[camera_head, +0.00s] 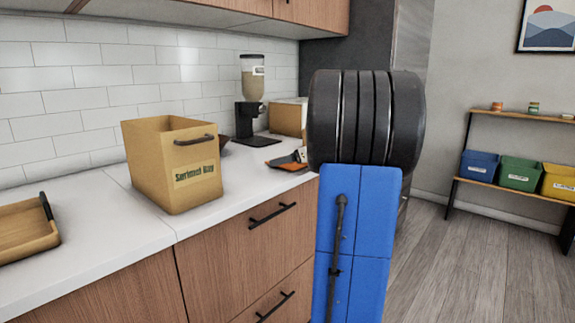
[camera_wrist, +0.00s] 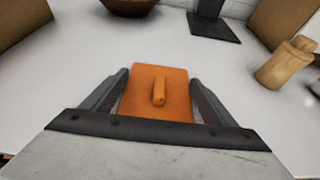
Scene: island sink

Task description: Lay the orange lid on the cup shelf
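The orange lid (camera_wrist: 145,88), a flat piece with a small raised handle, lies between the two fingers of my gripper (camera_wrist: 158,92) in the wrist view. The fingers are wide apart and run close along both its sides; whether they press on it is unclear. In the head view the lid (camera_head: 285,162) shows low over or on the counter, partly hidden by my arm. A shelf rack (camera_head: 527,116) with small cup-like pots on its top board stands at the far right in the head view.
A tan bin (camera_head: 172,165) and a wooden tray (camera_head: 26,228) stand on the white counter. A dispenser (camera_head: 250,98) and a box (camera_head: 288,118) are behind. Colored bins fill the rack's lower board. A wooden piece (camera_wrist: 285,63) lies right of the lid. The floor before the rack is clear.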

